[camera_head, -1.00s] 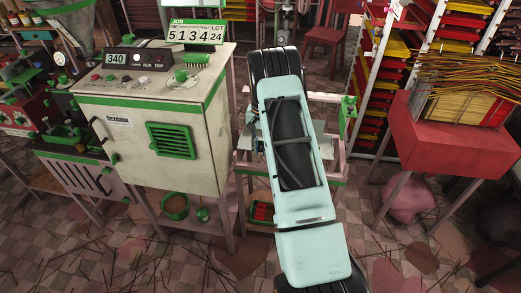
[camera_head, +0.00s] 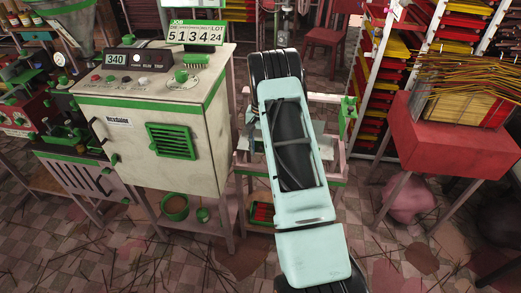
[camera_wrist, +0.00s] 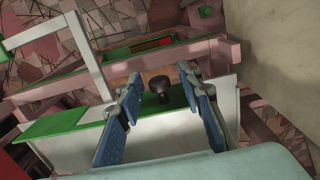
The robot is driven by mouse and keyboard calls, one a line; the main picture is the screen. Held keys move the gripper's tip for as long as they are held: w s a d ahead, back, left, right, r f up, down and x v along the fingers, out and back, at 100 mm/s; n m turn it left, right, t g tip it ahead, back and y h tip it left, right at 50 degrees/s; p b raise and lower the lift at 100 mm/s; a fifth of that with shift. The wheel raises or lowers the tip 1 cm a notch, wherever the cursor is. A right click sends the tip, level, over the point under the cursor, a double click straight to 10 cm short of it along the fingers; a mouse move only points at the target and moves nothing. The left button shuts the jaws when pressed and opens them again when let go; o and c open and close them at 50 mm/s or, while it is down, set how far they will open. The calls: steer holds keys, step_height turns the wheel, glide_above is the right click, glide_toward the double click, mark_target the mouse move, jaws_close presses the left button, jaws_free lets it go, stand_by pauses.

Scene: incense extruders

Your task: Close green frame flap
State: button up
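The wooden stand with green edges (camera_head: 247,170) shows in the head view, largely hidden behind my arm. In the wrist view a pale panel with a green strip (camera_wrist: 60,122) along its edge lies below my gripper. A dark round knob (camera_wrist: 160,86) shows between the fingers. A white frame (camera_wrist: 85,55) stands out at the upper left of that view. I cannot tell for certain which of these parts is the flap. My gripper (camera_wrist: 161,73) is open, its blue-padded fingers apart on either side of the knob, with no clear contact visible. The head view hides the gripper.
A cream cabinet with a green vent (camera_head: 171,141) stands left of the stand. A red table (camera_head: 447,142) with bundled sticks and a shelf rack stand to the right. The stand's lower shelf holds a green box (camera_head: 262,213). Loose sticks lie on the tiled floor.

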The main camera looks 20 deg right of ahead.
step_height(320, 180, up, 12)
steer(key=shift+w+d, duration=0.15)
steer(key=shift+w, duration=0.05)
stand_by(0.5)
